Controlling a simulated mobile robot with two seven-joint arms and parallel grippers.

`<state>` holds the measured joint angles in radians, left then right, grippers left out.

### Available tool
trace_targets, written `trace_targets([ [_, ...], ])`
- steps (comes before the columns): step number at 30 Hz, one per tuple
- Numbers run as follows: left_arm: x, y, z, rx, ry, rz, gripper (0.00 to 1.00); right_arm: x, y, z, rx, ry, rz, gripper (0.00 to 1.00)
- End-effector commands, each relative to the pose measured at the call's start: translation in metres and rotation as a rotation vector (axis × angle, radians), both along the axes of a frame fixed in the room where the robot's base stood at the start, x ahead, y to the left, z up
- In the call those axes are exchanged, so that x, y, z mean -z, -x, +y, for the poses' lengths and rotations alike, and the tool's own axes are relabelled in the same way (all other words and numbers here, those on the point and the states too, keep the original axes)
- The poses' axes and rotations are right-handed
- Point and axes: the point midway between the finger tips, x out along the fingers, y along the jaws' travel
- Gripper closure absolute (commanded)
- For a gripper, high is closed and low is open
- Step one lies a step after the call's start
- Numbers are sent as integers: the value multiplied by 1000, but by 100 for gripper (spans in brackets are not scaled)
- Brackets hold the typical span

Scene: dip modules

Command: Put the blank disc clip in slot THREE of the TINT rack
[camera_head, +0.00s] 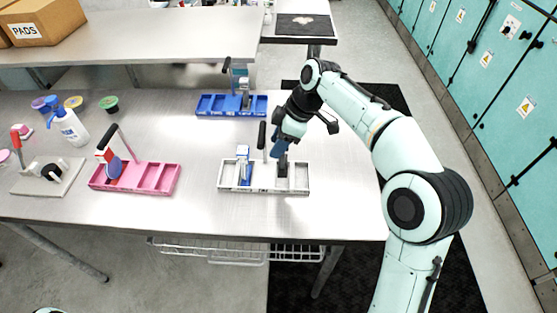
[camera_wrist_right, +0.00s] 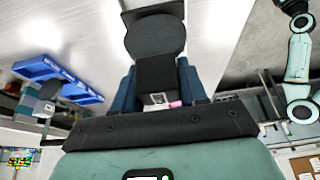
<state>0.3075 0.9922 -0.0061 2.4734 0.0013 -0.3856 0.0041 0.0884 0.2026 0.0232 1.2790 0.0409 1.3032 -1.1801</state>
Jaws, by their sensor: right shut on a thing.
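My right gripper (camera_head: 281,150) has blue fingers and is shut on a dark clip (camera_head: 283,166) above the right half of the white rack (camera_head: 226,188). In the right wrist view the clip shows a plain black round disc (camera_wrist_right: 155,36) and a black body (camera_wrist_right: 157,75) between the fingers. The clip's lower end overlaps a right-hand slot in the head view; I cannot tell whether it is inside or just above. A blue and white clip (camera_head: 243,165) stands in the white rack's left part. The rack lettering is too small to read surely. My left gripper is not in view.
A black-topped upright handle (camera_head: 262,135) rises at the white rack. A pink rack (camera_head: 160,180) stands left and a blue rack (camera_head: 215,105) behind. Farther left are a spray bottle (camera_head: 72,128), several small tubs and a grey board (camera_head: 35,188). Table is clear between the pink and white racks.

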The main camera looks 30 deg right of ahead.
Motion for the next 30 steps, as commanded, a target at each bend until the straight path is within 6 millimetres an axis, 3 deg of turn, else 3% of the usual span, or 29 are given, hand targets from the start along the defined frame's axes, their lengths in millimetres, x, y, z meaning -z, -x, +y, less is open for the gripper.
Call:
trace_targets([
  [13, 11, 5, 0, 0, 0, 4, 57, 52, 0, 0, 1, 1, 1, 100],
  [26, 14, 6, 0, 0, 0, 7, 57, 58, 0, 0, 0, 0, -1, 100],
  [27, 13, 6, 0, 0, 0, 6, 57, 57, 0, 0, 0, 0, -1, 45],
  [28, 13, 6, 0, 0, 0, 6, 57, 57, 0, 0, 0, 0, -1, 35],
  [30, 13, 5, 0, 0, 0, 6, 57, 57, 0, 0, 0, 0, -1, 32],
])
